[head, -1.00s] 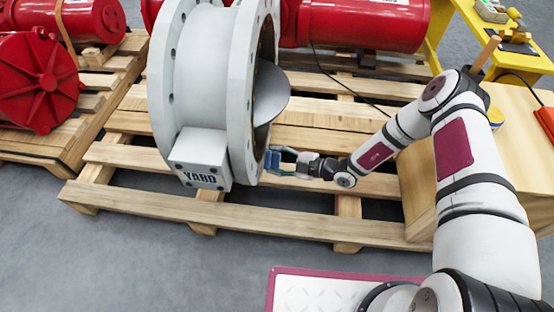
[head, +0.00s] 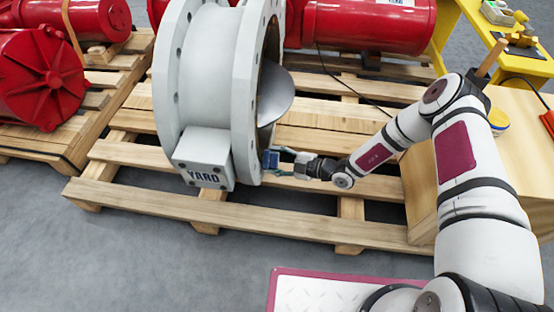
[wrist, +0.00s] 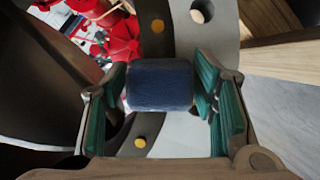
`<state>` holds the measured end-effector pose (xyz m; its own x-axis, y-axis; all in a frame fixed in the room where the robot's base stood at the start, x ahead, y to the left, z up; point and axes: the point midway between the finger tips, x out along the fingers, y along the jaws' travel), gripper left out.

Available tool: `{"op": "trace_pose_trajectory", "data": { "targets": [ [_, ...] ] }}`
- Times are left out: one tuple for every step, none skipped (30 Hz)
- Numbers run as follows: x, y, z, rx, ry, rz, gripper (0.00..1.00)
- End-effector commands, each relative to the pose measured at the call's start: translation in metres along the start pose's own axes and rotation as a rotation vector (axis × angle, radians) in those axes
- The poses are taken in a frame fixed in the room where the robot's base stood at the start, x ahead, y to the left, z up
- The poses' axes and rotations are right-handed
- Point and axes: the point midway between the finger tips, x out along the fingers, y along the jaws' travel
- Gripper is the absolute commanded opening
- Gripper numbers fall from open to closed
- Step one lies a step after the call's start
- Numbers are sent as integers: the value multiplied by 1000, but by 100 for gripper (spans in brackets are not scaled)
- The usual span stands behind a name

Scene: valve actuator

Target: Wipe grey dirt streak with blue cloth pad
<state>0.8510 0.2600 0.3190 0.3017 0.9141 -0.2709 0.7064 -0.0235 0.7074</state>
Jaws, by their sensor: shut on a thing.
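My gripper (head: 274,160) is shut on a blue cloth pad (wrist: 160,84), which sits between the teal finger pads in the wrist view. In the head view the blue pad (head: 268,160) is small and lies at the lower right edge of the large grey valve's flange (head: 247,150). In the wrist view the pad is in front of the grey flange face (wrist: 208,48), and seems to touch or nearly touch it; I cannot tell which. I cannot make out the grey dirt streak in either view; the pad and fingers cover part of the flange.
The valve stands on a wooden pallet (head: 190,207), its disc (head: 274,95) jutting out above my gripper. Red actuators (head: 360,25) lie behind. A wooden box (head: 425,185) stands to the right, near my arm.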

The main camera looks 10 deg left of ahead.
Motion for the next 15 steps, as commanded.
{"op": "trace_pose_trajectory", "data": {
  "targets": [
    [1,0,-1,0,0,0,31],
    [2,0,-1,0,0,0,31],
    [2,0,-1,0,0,0,31],
    [3,0,-1,0,0,0,31],
    [3,0,-2,0,0,0,31],
    [3,0,-1,0,0,0,31],
    [3,0,-1,0,0,1,31],
    [3,0,-1,0,0,1,31],
    [4,0,0,-1,0,1,31],
    [4,0,1,-1,0,1,31],
    [5,0,3,-2,0,1,31],
    [5,-1,5,-2,0,1,31],
    [6,-1,7,-2,0,1,31],
    [7,-1,9,-2,0,1,31],
    [8,-2,12,-1,0,1,31]
  ]
}}
